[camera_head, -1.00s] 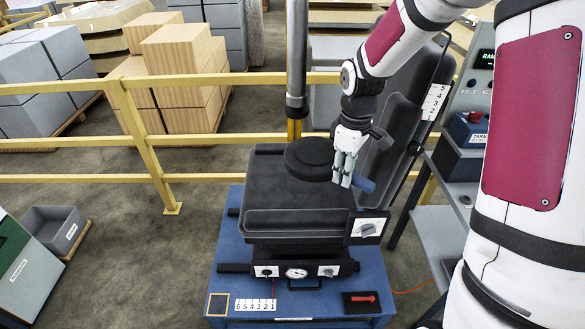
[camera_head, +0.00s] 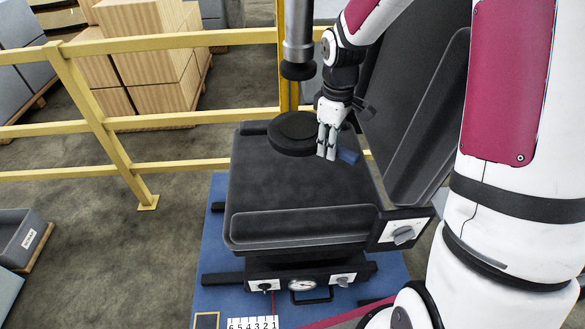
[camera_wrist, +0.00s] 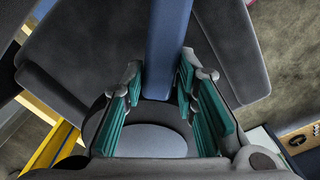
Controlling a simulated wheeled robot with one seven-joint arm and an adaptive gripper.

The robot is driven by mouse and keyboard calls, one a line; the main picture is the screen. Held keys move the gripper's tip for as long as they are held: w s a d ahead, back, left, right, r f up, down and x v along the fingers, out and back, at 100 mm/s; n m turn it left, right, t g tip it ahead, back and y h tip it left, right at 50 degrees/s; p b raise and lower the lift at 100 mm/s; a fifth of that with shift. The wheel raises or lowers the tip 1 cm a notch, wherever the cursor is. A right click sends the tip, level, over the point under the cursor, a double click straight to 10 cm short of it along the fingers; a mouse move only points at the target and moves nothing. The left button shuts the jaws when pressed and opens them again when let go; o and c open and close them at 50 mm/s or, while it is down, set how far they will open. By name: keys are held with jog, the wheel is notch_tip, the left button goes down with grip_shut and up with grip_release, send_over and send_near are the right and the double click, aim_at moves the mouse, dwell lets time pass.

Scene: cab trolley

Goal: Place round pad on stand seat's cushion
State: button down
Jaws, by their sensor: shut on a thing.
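The round pad (camera_head: 293,134) is a dark, thick disc with a blue handle (camera_head: 348,156). My gripper (camera_head: 327,143) is shut on the handle, beside the disc. In the wrist view the blue handle (camera_wrist: 168,45) runs between the green-lined fingers (camera_wrist: 155,100), and the disc with its pale oval (camera_wrist: 152,140) lies below. The stand seat's cushion (camera_head: 290,185) is a flat black block with raised side bolsters. The pad is level over its far part, overlapping the back edge in the head view. I cannot tell whether it touches the cushion.
A grey vertical column (camera_head: 298,40) with a dark foot hangs just behind the pad. The black backrest (camera_head: 425,110) rises right of the cushion. The yellow railing (camera_head: 110,130) passes behind. The near part of the cushion is bare. The blue stand base (camera_head: 215,255) shows below.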

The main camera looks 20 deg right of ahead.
aim_at(322, 182)
jog(key=w+f+b, duration=0.1)
jog(key=f, duration=0.1)
jog(key=w+f+b, duration=0.1)
jog(key=shift+w+f+b, duration=0.15)
jog(key=shift+f+b, duration=0.55)
jog(key=shift+f, duration=4.65)
jog(key=c, duration=1.3)
grip_release()
